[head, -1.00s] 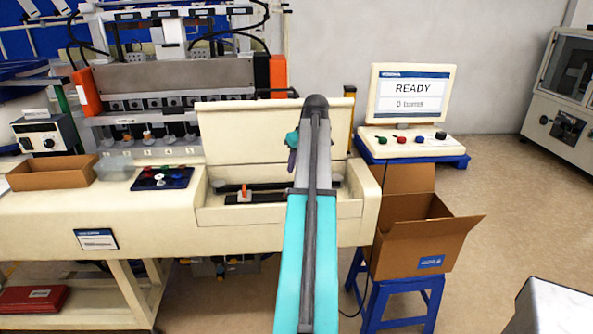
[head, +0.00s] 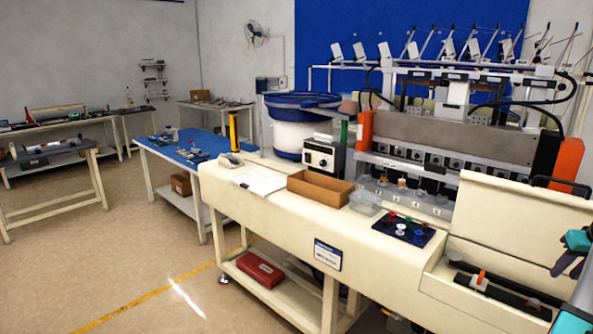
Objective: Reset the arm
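My arm shows at the right edge of the head view, mostly cut off by the frame. Its teal wrist part and dark purple gripper (head: 568,264) hang over the open recess at the right end of the cream machine bench (head: 262,208). The fingers are small and partly cut off, so I cannot tell whether they are open or shut. I see nothing held in them.
A white bowl feeder with a blue rim (head: 293,135) stands behind. Open floor (head: 110,250) lies to the left.

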